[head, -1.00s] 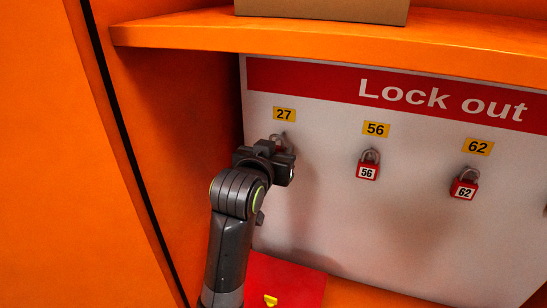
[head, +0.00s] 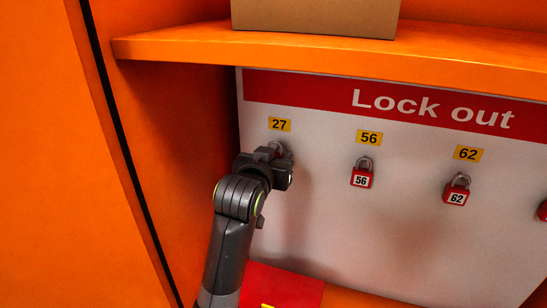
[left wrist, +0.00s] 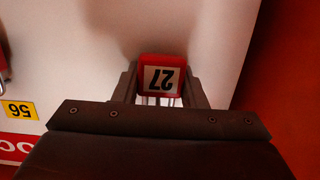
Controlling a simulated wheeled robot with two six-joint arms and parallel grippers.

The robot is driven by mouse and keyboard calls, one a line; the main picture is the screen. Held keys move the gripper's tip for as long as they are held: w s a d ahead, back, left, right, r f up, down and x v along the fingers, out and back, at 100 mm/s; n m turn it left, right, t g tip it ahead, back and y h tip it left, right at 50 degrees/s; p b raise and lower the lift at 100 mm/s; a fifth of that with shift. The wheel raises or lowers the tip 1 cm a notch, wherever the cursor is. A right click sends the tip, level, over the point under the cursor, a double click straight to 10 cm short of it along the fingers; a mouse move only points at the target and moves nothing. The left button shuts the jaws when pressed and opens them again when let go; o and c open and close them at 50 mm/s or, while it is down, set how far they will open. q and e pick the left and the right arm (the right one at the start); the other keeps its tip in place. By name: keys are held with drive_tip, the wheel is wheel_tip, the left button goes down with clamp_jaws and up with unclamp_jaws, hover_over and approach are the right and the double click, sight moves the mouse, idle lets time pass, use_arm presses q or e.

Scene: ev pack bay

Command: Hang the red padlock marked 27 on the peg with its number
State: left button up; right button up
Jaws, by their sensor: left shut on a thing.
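The red padlock marked 27 (left wrist: 162,78) shows upside down in the left wrist view, between the two fingers of my left gripper (left wrist: 160,98), which is shut on it. In the head view my left gripper (head: 281,168) is at the white lock-out board, just below the yellow 27 label (head: 280,125). It hides the padlock's body there. A bit of grey metal shows at the 27 place, but I cannot tell whether the shackle is around the peg. My right gripper is in neither view.
Red padlocks 56 (head: 361,174) and 62 (head: 457,190) hang under their labels to the right. An orange shelf (head: 330,53) with a cardboard box (head: 315,16) is above. An orange wall stands close at left. A red object (head: 280,287) lies below.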

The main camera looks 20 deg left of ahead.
use_arm(q)
drive_tip(key=shift+f, duration=0.2)
drive_tip(key=o, duration=0.8)
drive_tip(key=shift+c, duration=0.2)
drive_tip(key=o, duration=0.3)
drive_tip(key=shift+a, duration=0.4)
drive_tip(key=shift+d, duration=0.1)
drive_tip(key=shift+d, duration=0.1)
